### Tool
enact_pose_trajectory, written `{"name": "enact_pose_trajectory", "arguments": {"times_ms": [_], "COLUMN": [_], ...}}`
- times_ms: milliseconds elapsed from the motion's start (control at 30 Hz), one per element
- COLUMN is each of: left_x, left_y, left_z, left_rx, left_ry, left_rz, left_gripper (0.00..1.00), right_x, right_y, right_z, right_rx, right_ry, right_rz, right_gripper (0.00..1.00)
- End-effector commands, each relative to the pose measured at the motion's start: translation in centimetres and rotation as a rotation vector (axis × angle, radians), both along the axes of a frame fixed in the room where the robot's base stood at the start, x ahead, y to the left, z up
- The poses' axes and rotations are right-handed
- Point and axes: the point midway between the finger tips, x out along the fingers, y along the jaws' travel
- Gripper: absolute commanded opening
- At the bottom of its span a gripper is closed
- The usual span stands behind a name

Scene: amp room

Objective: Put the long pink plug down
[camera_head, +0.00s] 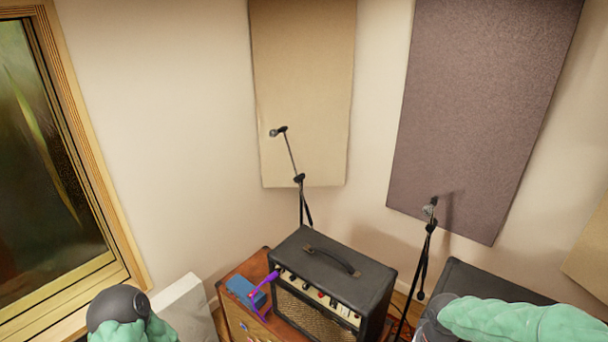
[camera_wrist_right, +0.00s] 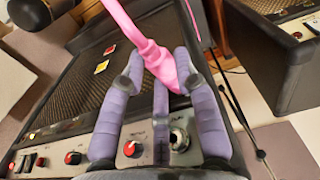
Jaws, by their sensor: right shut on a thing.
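In the right wrist view, the long pink plug (camera_wrist_right: 150,50) lies between the purple fingers of my right gripper (camera_wrist_right: 158,66), which is shut on it. Its thin shaft runs up out of the top of the picture and its thicker end is between the fingertips. A black amp (camera_wrist_right: 85,62) with a grille and a knob panel lies below the fingers. A round metal jack (camera_wrist_right: 180,138) shows on the panel between two fingers, apart from the plug. In the head view, neither gripper shows and I cannot make out the pink plug. My left gripper is in neither view.
In the head view, a black amp (camera_head: 340,262) stands on a wooden cabinet (camera_head: 240,312). Beside it are a blue box (camera_head: 245,290) and a purple plug with cable (camera_head: 263,278) at the amp's panel. Microphone stands (camera_head: 304,202) (camera_head: 424,258) rise behind. A second black amp (camera_head: 490,284) is at right.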

Motion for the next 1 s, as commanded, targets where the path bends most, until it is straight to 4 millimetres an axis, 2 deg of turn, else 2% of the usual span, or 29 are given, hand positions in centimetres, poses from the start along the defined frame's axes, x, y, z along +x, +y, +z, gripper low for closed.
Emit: {"name": "enact_pose_trajectory", "arguments": {"times_ms": [33, 700, 900, 1000], "left_x": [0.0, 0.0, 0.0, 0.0], "left_y": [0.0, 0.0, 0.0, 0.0], "left_z": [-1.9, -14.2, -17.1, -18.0], "left_rx": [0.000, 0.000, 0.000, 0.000], "left_ry": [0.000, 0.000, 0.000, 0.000], "left_rz": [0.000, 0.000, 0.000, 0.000], "left_gripper": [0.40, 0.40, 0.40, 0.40], "right_x": [0.5, 6.3, 7.5, 7.8], "right_y": [0.5, 7.6, 9.6, 10.3], "right_z": [-2.2, -18.0, -21.9, -23.0], "right_rx": [0.001, 0.001, -0.001, -0.002], "right_ry": [0.002, 0.001, 0.001, 0.000], "right_rz": [0.031, 0.422, 0.520, 0.554], "right_gripper": [0.00, 0.00, 0.00, 0.00]}}
